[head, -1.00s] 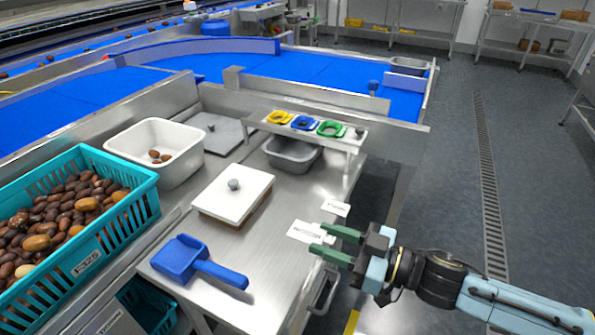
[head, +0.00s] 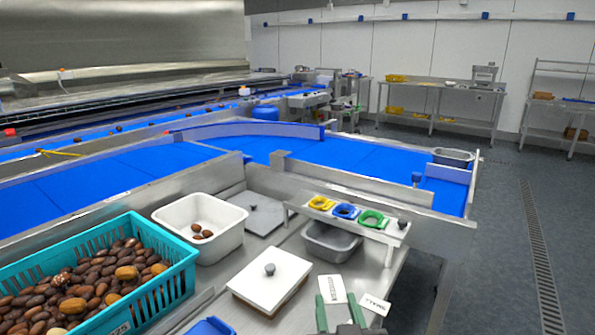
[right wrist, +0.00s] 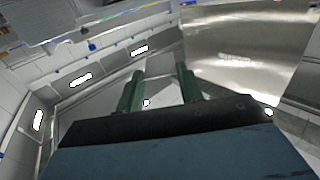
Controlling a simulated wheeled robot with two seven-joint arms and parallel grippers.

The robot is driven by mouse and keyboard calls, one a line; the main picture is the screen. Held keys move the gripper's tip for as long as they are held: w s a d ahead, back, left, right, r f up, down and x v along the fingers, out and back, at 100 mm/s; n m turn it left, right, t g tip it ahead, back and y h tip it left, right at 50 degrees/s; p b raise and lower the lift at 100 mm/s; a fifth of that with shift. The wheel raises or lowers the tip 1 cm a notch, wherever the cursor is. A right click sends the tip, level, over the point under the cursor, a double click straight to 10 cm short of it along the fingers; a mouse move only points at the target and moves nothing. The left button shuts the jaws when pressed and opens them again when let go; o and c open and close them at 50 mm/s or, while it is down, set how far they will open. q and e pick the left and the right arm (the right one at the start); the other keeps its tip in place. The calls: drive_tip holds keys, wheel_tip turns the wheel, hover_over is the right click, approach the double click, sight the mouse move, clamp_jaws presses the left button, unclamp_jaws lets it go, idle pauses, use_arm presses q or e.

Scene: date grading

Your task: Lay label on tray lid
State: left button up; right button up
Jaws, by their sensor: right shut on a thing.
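The white tray lid (head: 268,292) with a round grey knob lies flat on a brown tray on the steel table, in the head view. My right gripper (head: 339,308) is at the bottom of the head view, to the right of the lid and apart from it. Its green fingers are shut on a white printed label (head: 337,285), which sticks out past the fingertips. A second white label, reading SMALL (head: 377,304), is just right of the fingers. My left gripper is not in view.
A teal crate (head: 160,298) of dates and a white tub (head: 238,238) stand left of the lid. Behind are a rack (head: 295,209) with yellow, blue and green rings and a grey bin (head: 330,252). A blue scoop (head: 210,327) is at the front edge.

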drive_tip(key=s+d+f+n+g+y, duration=0.2)
drive_tip(key=d+f+n+g+y, duration=0.3)
drive_tip(key=y, duration=0.8)
drive_tip(key=f+n+g, duration=0.1)
drive_tip(key=n+g, duration=0.2)
drive_tip(key=n, duration=0.2)
drive_tip(key=shift+d+f+y, duration=0.2)
drive_tip(key=shift+d+y, duration=0.05)
drive_tip(key=shift+y, duration=0.15)
drive_tip(key=shift+f, duration=0.1)
